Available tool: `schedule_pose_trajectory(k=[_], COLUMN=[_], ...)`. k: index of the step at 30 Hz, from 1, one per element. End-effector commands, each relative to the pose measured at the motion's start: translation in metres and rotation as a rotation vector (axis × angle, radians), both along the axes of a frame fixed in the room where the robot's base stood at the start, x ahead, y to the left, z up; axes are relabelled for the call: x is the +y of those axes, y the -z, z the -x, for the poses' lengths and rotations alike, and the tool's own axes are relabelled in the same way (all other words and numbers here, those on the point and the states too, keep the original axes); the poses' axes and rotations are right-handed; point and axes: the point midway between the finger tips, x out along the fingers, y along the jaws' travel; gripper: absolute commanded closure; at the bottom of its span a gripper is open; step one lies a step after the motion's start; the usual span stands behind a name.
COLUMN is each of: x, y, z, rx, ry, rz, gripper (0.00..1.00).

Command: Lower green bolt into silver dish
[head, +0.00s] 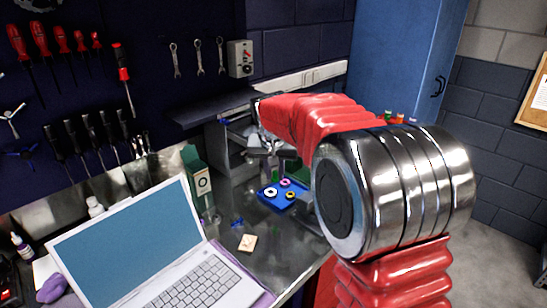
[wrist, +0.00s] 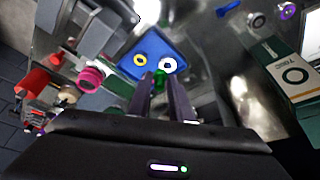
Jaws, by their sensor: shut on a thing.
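My gripper (wrist: 160,92) is shut on the green bolt (wrist: 160,76), which shows between its fingertips in the wrist view. The bolt is in front of the near part of a blue tray (wrist: 126,67), and I cannot tell its height above it. In the head view my gripper (head: 270,158) is small and partly behind my arm, with a bit of green just below it. I cannot make out the silver dish for certain. A pale round shape at the top edge of the wrist view is cut off and unclear.
The blue tray (head: 268,204) holds a white ring (wrist: 168,64) and a yellow ring (wrist: 140,59). A pink ridged piece (wrist: 91,79) and a red cylinder (wrist: 37,83) are left of my fingers. A green box (head: 197,180) and an open laptop (head: 140,255) stand on the bench.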

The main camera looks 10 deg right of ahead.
Motion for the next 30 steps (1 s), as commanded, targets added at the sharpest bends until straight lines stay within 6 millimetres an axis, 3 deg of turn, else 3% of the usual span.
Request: schedule_pose_trajectory(k=[15,21,30], x=[-0.003,-0.004,-0.004], y=[0.072,0.084,0.086], z=[0.07,0.085,0.086], rx=[-0.003,-0.008,-0.009], ry=[-0.266,-0.313,-0.318], rz=[-0.002,0.002,0.003], gripper=[1.0,1.0,1.0])
